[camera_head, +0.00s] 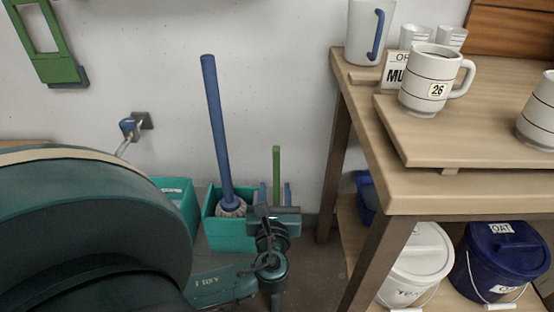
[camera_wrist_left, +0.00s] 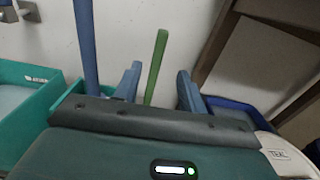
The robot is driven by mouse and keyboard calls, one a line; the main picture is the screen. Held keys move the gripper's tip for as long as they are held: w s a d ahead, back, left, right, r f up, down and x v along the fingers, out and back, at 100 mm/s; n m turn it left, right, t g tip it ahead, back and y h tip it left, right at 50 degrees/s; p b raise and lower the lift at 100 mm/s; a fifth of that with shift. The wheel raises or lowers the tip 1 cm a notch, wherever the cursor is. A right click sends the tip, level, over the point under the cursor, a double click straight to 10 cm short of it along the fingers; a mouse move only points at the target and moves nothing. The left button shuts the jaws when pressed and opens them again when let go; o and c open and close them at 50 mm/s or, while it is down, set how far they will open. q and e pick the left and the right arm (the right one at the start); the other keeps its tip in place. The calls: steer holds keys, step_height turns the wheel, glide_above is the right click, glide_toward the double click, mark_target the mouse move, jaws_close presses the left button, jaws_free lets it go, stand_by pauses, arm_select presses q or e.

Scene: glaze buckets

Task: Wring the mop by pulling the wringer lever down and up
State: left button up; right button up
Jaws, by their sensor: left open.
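A mop with a long blue handle (camera_head: 216,125) leans a little left, its pale head (camera_head: 231,207) down in a teal bucket (camera_head: 228,238). The handle also shows in the left wrist view (camera_wrist_left: 86,45). A green lever (camera_head: 276,165) stands upright just right of the mop; it shows in the left wrist view (camera_wrist_left: 157,62) too. My left gripper (camera_head: 275,188) is open, its two blue fingers on either side of the lever in both views. I cannot tell how far beyond the fingers the lever is. The gripper body hides the lever's base. My right gripper is out of view.
A second teal bin (camera_head: 176,197) stands left of the mop bucket. A wooden table (camera_head: 440,200) with mugs is on the right, with a white lidded bucket (camera_head: 420,255) and a blue one (camera_head: 500,265) below. A wall tap (camera_head: 129,127) is at left.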

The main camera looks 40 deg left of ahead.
mark_target(276, 161)
arm_select(q)
steer(key=b+x, duration=0.1)
steer(key=x, duration=0.3)
steer(key=b+x, duration=0.1)
steer(key=x, duration=0.3)
steer(key=b+x, duration=0.1)
steer(key=x, duration=0.3)
steer(key=shift+w+a+f, duration=0.1)
steer(key=shift+w+f, duration=0.05)
steer(key=shift+f, duration=0.15)
steer(key=shift+w+a, duration=0.4)
steer(key=shift+w, duration=0.05)
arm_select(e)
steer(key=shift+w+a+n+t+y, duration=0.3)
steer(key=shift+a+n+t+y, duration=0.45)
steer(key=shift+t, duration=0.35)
arm_select(q)
steer(key=shift+c, duration=0.4)
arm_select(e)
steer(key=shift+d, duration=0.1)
arm_select(q)
jaws_close()
